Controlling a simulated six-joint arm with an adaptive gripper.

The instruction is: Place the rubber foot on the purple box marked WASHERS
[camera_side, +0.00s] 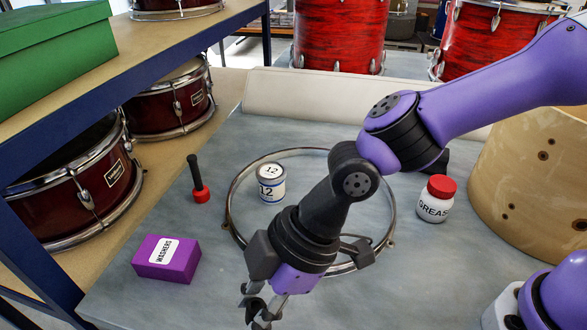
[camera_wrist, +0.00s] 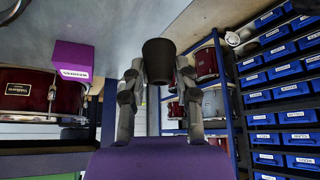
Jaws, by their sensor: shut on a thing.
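The purple box (camera_side: 180,271) marked WASHERS lies on the grey bench at the lower left of the side view, its top bare. It also shows at the upper left of the wrist view (camera_wrist: 76,56). My gripper (camera_side: 258,312) is low and right of the box in the side view, apart from it. In the wrist view, my gripper (camera_wrist: 158,76) is shut on the dark, tapered rubber foot (camera_wrist: 158,55).
A metal hoop (camera_side: 232,195) lies behind my gripper, with a can labelled 12 (camera_side: 271,186) inside it. A red-and-black tool (camera_side: 200,190) stands behind the box. A GREASE jar (camera_side: 434,205) and a wooden drum shell (camera_side: 530,175) are at the right. Bench around the box is clear.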

